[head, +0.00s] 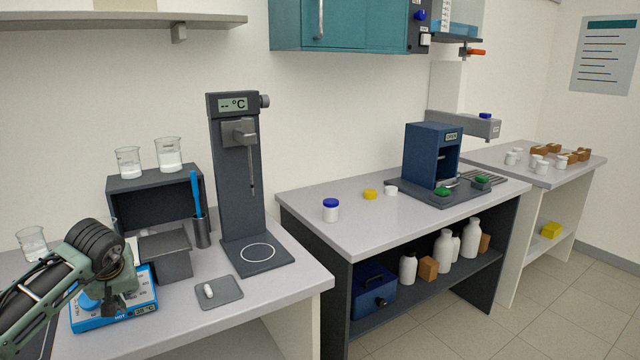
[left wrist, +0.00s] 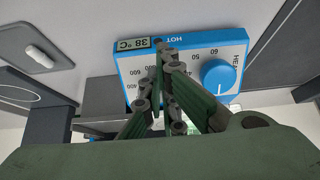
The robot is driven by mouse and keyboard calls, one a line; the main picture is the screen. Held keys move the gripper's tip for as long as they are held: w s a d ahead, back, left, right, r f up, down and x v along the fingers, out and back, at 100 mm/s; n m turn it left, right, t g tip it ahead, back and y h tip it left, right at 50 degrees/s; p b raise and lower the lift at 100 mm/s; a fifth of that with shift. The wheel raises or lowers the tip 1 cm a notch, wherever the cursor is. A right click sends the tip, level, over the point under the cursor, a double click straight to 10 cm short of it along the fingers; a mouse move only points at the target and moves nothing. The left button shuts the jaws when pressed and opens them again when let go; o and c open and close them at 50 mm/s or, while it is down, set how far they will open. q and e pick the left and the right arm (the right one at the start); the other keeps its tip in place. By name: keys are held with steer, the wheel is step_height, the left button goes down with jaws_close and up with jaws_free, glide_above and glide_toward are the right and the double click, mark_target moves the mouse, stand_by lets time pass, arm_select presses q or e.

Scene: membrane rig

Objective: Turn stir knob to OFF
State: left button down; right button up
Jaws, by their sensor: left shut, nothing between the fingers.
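The stirrer hotplate (head: 112,322) is a blue unit with a white dial panel at the lower left of the head view. Its panel fills the upper middle of the left wrist view (left wrist: 200,55), upside down, with a display reading 38 °C. The blue HEAT knob (left wrist: 218,76) shows clearly there, right of my fingers. My left gripper (head: 124,296) is shut and empty over the other half of the panel; its fingertips (left wrist: 165,48) point at the panel. The stir knob is hidden behind the fingers, with part of its number scale visible. Contact cannot be told. My right gripper is not in view.
A dark grey box (head: 170,262) stands close beside the hotplate. A grey pad (head: 229,293) with a white stir bar (head: 208,290) lies to the right. A tall dark stand (head: 232,170) and a cup with a blue-handled tool (head: 201,231) stand behind.

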arm_select(q)
steer(key=shift+w+f, duration=0.1)
steer(key=shift+f, duration=0.25)
steer(key=shift+w, duration=0.1)
stand_by(0.6)
steer(key=shift+r, duration=0.1)
